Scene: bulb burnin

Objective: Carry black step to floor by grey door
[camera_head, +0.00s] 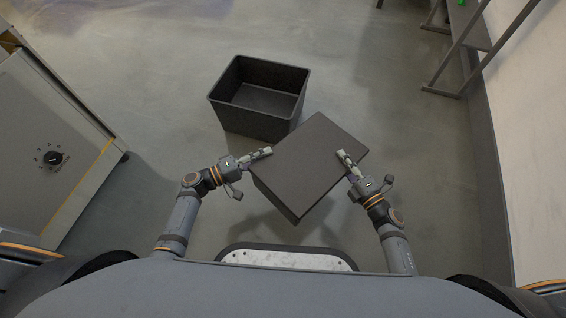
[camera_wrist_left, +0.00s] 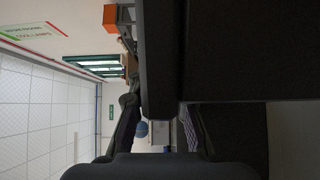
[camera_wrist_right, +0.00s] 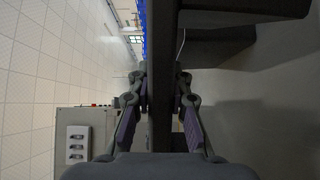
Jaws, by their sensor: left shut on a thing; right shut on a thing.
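The black step (camera_head: 306,160) is a dark box-like block with a flat top, held in front of me and turned at an angle in the head view. My left gripper (camera_head: 262,153) is shut on its left edge. My right gripper (camera_head: 345,157) is shut on its right edge. The step also fills the upper right of the left wrist view (camera_wrist_left: 240,50), and its edge runs between the fingers in the right wrist view (camera_wrist_right: 163,90). A shadow lies on the floor below it. I cannot make out a grey door in these frames.
An open black bin (camera_head: 258,124) stands on the floor just beyond the step. A grey cabinet with a dial (camera_head: 45,150) is at the left. A rack (camera_head: 458,60) and a pale wall (camera_head: 530,130) are at the right. Floor right of the bin is clear.

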